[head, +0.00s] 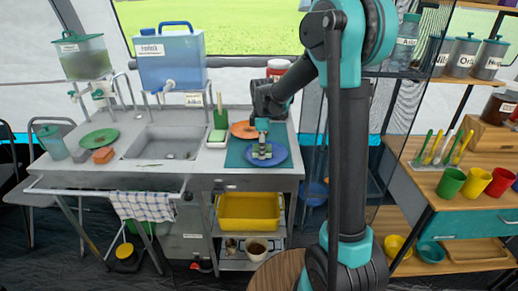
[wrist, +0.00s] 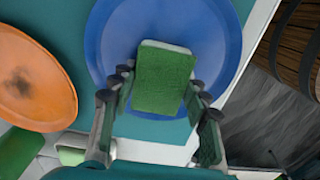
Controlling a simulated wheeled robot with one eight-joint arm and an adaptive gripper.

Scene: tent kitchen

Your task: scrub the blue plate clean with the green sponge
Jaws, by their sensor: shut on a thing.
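The blue plate (head: 279,154) lies on a teal mat (head: 235,158) at the right end of the metal sink counter. It also shows in the wrist view (wrist: 216,30), with no dirt visible on the part in sight. My gripper (head: 262,151) is over the plate, shut on the green sponge (wrist: 163,80). The sponge is a green block with a pale edge, held between the two fingers over the plate's middle. I cannot tell whether its underside touches the plate. The sponge and fingers hide part of the plate.
An orange plate (wrist: 35,85) with a dark smudge lies beside the blue plate. The sink basin (head: 165,142), a green plate (head: 93,139) and an orange-brown block (head: 103,155) are to the left. A green bottle (head: 220,112) stands near the orange plate. The counter's front edge is close to the blue plate.

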